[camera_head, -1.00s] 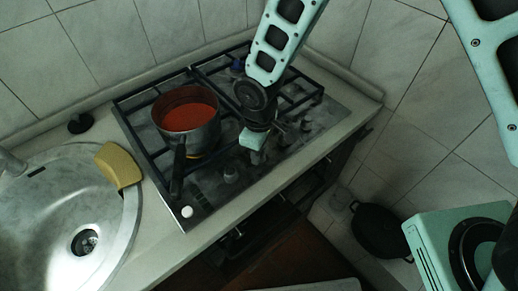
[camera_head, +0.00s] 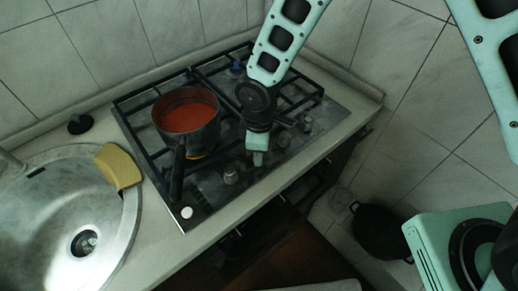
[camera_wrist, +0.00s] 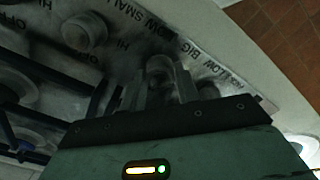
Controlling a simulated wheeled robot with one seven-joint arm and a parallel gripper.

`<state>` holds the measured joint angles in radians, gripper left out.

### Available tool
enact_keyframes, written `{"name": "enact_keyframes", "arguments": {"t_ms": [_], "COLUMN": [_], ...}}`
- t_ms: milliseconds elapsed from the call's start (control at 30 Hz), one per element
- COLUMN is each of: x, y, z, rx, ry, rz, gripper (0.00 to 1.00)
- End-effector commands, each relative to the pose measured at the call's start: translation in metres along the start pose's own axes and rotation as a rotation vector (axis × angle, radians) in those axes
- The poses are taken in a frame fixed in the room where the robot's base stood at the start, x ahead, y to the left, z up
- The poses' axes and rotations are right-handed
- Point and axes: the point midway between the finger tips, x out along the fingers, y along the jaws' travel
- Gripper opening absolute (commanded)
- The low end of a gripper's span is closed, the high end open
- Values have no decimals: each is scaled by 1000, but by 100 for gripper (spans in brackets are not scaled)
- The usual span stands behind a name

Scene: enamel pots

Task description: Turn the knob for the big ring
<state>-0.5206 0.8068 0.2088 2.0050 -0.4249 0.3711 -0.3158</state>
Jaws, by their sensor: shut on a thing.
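The stove (camera_head: 205,200) has a row of knobs along its front edge. My gripper (camera_head: 257,158) points down at that row, in the middle of the stove front. In the wrist view my gripper (camera_wrist: 158,88) is shut on a knob (camera_wrist: 160,66), with one finger on each side of it. The word BIG is printed on the panel beside this knob. The gripper hides the knob in the head view. Another knob (camera_wrist: 84,32) shows to the left in the wrist view, near the word SMALL.
A pot of red contents (camera_head: 188,121) stands on the left grates, its dark handle pointing to the front. A yellow-orange patch shows under it. A free knob (camera_head: 231,175) is left of my gripper. A sink (camera_head: 50,215) with a yellow sponge (camera_head: 119,166) is at left.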

Motion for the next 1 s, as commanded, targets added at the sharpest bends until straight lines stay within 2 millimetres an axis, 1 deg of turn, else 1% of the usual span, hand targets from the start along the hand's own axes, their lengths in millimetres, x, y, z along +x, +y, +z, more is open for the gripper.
{"name": "enact_keyframes", "arguments": {"t_ms": [67, 100, 167, 200, 467, 567, 633, 767, 1000], "x": [0, 0, 0, 0, -1, -6, -14, -39, -96], "y": [0, 0, 0, 0, 0, 1, 1, 2, 2], "z": [0, 0, 0, 0, 0, 0, 0, 0, 0], "rx": [1, 1, 1, 1, 1, 2, 2, 4, 3], "ry": [-1, -1, -1, -1, 0, 1, 2, 4, 4], "rz": [0, 0, 0, 0, 0, 1, 2, 4, 5], "gripper": [9, 34, 51, 54, 54, 54, 54, 54, 54]}}
